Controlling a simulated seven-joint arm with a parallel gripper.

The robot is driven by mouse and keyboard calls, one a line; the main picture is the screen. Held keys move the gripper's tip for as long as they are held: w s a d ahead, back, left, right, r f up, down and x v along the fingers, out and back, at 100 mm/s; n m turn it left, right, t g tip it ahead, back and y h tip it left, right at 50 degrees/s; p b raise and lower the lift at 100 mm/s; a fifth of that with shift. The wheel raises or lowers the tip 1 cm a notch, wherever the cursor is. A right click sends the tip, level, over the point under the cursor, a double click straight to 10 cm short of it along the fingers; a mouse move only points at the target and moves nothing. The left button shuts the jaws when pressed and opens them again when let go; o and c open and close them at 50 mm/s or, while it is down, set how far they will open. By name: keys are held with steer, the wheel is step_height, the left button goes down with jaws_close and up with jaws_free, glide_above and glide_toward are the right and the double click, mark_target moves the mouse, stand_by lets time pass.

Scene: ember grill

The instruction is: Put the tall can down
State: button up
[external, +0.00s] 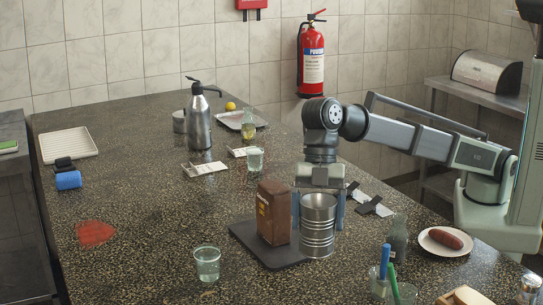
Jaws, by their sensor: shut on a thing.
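The tall can (317,232) is a ribbed, silvery metal cylinder, upright, in the middle right of the external view. My gripper (318,208) points straight down and is shut on the can, with one finger on each side of its upper part. The can's base shows at the right edge of a dark board (246,233). I cannot tell whether the base touches the surface or hangs just above it.
A brown box (273,212) stands on the board close to the can's left. Dark-handled tools (371,206), a dark bottle (397,238) and a plate with a sausage (446,241) lie to the right. A glass (207,263) stands front left. The counter's left middle is mostly clear.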

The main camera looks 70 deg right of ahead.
steer(key=shift+f, duration=5.2)
steer(key=o, duration=0.9)
steer(key=shift+f, duration=0.1)
steer(key=v, duration=1.2)
steer(key=shift+a, duration=0.1)
steer(key=shift+w, duration=0.1)
